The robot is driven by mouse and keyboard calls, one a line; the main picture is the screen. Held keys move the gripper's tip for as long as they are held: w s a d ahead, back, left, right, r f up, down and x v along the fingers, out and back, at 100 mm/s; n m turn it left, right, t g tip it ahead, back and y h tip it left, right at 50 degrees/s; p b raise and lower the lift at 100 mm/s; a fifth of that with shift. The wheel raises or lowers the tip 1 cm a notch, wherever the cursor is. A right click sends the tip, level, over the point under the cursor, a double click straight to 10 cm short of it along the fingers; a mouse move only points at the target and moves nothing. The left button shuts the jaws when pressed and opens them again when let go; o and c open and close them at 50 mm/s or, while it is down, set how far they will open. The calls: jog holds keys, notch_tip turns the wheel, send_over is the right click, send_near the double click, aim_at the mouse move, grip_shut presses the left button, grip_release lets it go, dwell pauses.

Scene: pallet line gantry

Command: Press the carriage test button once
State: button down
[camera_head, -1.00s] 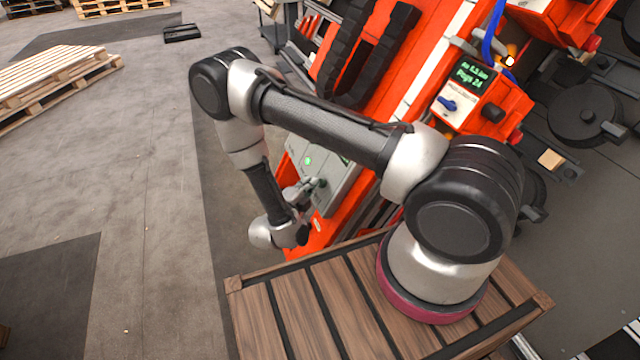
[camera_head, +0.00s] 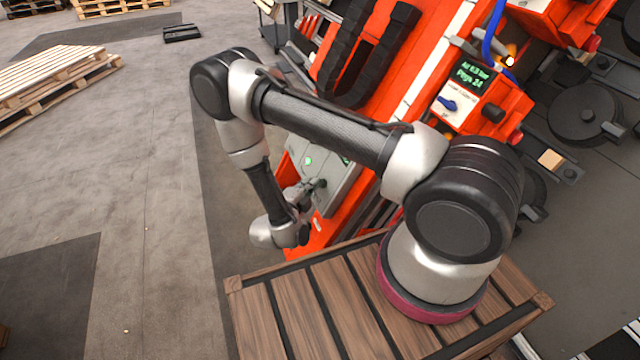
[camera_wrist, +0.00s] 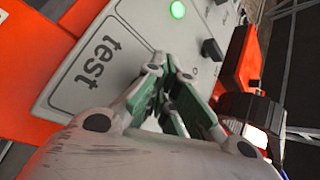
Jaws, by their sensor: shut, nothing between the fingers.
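The grey control panel (camera_wrist: 95,75) carries a "test" label (camera_wrist: 95,65) in the wrist view, and the panel also shows in the head view (camera_head: 345,188). My gripper (camera_wrist: 168,62) is shut and empty, with its fingertips over the panel beside the label. No test button shows next to the label; my fingers cover that part of the panel. Whether the fingertips touch the panel I cannot tell. In the head view my gripper (camera_head: 310,187) is at the panel's lower part, small and partly hidden by its own wrist.
A black part (camera_wrist: 250,107) stands at the right. The orange gantry frame (camera_head: 420,50) carries a display (camera_head: 471,76) and a blue switch (camera_head: 447,103).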

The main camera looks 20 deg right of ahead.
jog(key=shift+a+r, duration=0.35)
jog(key=shift+a, duration=0.25)
jog(key=a, duration=0.1)
jog(key=a+r, duration=0.1)
jog(key=a, duration=0.1)
jog(key=a+r, duration=0.1)
jog(key=shift+a+r, duration=0.15)
jog(key=shift+a, duration=0.05)
dwell(0.8)
